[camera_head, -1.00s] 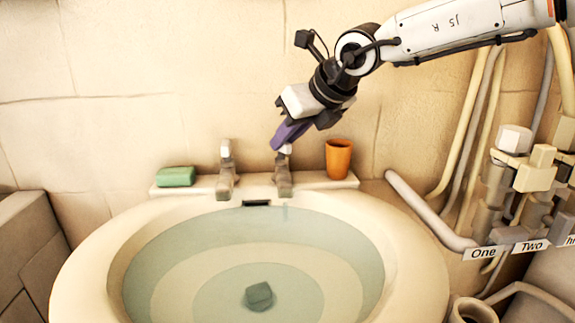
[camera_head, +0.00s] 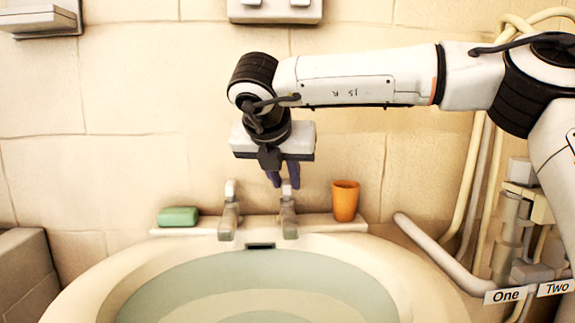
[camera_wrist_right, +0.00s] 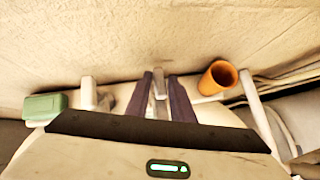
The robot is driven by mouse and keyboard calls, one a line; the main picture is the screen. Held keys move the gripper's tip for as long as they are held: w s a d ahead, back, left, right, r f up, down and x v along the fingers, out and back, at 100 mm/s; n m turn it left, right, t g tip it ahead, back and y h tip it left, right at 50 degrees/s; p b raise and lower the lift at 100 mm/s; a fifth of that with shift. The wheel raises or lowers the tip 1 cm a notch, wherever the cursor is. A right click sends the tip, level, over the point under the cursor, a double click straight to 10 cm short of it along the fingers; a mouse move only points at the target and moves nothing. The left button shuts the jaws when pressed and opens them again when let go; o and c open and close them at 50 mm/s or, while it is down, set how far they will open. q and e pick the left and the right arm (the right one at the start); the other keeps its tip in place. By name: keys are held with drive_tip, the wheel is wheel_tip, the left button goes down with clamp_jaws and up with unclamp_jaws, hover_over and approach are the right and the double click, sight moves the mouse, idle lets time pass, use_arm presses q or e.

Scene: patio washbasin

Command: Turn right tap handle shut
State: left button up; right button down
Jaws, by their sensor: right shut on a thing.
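The right tap (camera_head: 288,219) stands at the back rim of the basin, and its pale handle rises from the top. My right gripper (camera_head: 283,183) points down over it, its purple fingers at the handle. In the right wrist view the right tap handle (camera_wrist_right: 159,84) sits between the two fingers (camera_wrist_right: 160,95), and the jaws are shut on it. The left tap (camera_head: 229,219) stands to the left with its handle free; it also shows in the right wrist view (camera_wrist_right: 90,92). My left gripper is not in view.
The basin (camera_head: 90,290) holds water. A green soap bar (camera_head: 178,216) lies left of the taps, and an orange cup (camera_head: 345,200) stands close to the right tap. Pipes (camera_head: 470,190) and labels One (camera_head: 505,296) and Two (camera_head: 555,288) are at the right.

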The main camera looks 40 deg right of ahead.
drive_tip(key=c, duration=2.5)
unclamp_jaws()
drive_tip(key=shift+a+m+g+p, duration=0.3)
drive_tip(key=shift+m+p, duration=0.1)
drive_tip(key=shift+p, duration=0.15)
drive_tip(key=shift+c, duration=0.2)
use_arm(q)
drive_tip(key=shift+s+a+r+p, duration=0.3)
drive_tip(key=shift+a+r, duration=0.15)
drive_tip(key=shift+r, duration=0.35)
use_arm(e)
drive_tip(key=shift+o, duration=0.3)
drive_tip(key=shift+w+m+h, duration=0.1)
drive_tip(key=shift+m+h, duration=0.2)
drive_tip(key=shift+f, duration=0.15)
drive_tip(key=o, duration=0.9)
drive_tip(key=shift+w, duration=0.1)
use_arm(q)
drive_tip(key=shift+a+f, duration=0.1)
use_arm(e)
drive_tip(key=shift+o, duration=0.2)
